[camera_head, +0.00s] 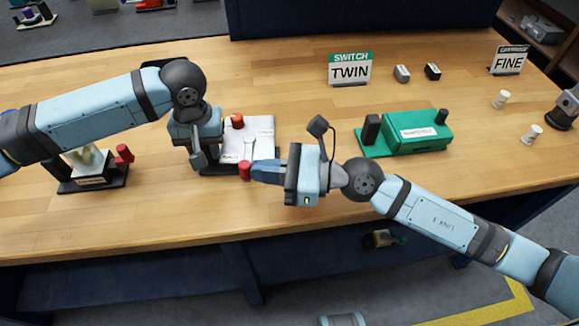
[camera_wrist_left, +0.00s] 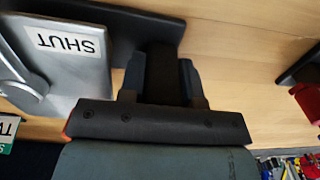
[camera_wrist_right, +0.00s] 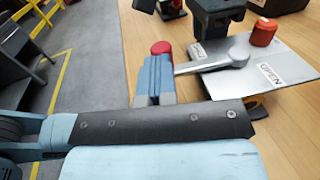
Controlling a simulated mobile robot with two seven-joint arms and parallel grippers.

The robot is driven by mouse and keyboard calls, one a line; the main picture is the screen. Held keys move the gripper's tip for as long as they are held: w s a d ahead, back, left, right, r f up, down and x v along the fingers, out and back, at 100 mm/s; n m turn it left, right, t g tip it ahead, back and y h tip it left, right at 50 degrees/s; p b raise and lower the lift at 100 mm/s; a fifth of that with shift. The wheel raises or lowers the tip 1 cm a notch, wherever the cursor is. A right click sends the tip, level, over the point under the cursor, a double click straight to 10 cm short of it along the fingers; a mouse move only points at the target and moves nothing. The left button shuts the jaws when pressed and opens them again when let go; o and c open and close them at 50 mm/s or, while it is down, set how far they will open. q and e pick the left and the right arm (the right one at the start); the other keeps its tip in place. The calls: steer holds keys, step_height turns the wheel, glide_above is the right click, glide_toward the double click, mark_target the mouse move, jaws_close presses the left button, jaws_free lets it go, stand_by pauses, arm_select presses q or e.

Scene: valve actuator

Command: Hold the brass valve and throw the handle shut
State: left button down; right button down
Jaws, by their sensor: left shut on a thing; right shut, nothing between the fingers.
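A silver-panelled device (camera_head: 262,133) on a dark base stands at mid-table, with a red cap (camera_head: 237,120) at its back. Its pale lever handle (camera_wrist_right: 235,55) points toward the table's front edge and ends in a red knob (camera_head: 245,171). My left gripper (camera_head: 198,158) is shut on a dark post (camera_wrist_left: 160,70) of that base, beside the panel marked SHUT (camera_wrist_left: 65,42). My right gripper (camera_head: 258,171) is shut and empty, its fingertips close against the right of the red knob; contact is unclear.
A green device (camera_head: 415,135) stands to the right. The table's front middle is clear.

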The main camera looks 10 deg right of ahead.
arm_select(q)
steer(key=shift+s+d+f, duration=0.15)
steer(key=shift+s+d, duration=0.15)
steer(key=shift+d, duration=0.1)
arm_select(e)
steer(key=shift+a, duration=0.1)
arm_select(q)
steer(key=shift+w+a, duration=0.2)
steer(key=shift+a, duration=0.05)
arm_select(e)
steer(key=v, duration=0.9)
steer(key=s+v, duration=0.1)
steer(key=v, duration=0.4)
steer(key=shift+s, duration=0.15)
arm_select(q)
steer(key=c, duration=0.8)
jaws_free()
arm_select(e)
steer(key=shift+a, duration=0.1)
